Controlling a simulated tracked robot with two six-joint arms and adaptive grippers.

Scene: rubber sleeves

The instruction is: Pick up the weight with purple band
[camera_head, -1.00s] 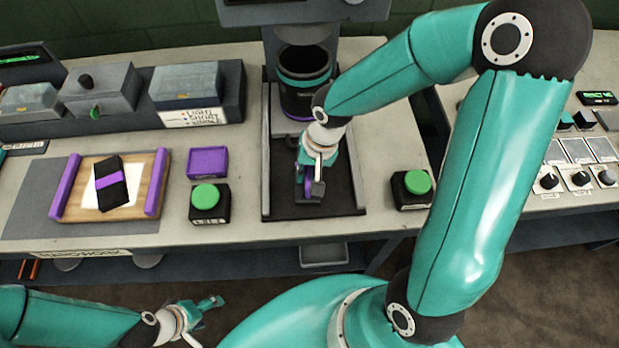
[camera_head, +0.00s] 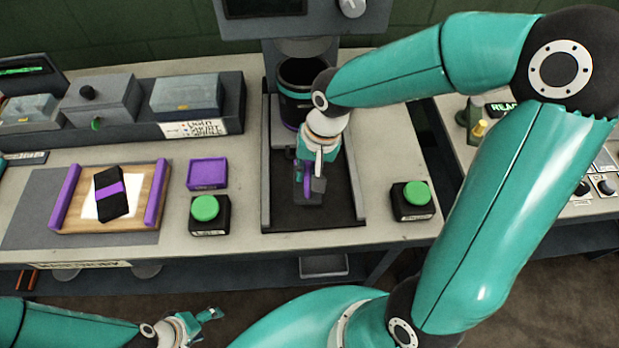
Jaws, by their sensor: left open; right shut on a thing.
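My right gripper (camera_head: 311,193) is shut on a small dark grey thing with purple (camera_head: 304,196) on it, above the black bed of the press. The fingers cover much of it, so I cannot be sure that it is the weight with the purple band. A black block with a purple band (camera_head: 110,192) lies tilted on white paper on the wooden board at left, away from both grippers. My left gripper (camera_head: 206,319) is open and empty, low in front of the bench.
A black cylinder with teal and purple bands (camera_head: 297,83) stands at the back of the press, partly behind my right arm. Green buttons (camera_head: 204,208) (camera_head: 416,193) flank the press bed (camera_head: 290,218). A purple tray (camera_head: 208,173) lies left of it. Grey boxes (camera_head: 186,96) stand behind.

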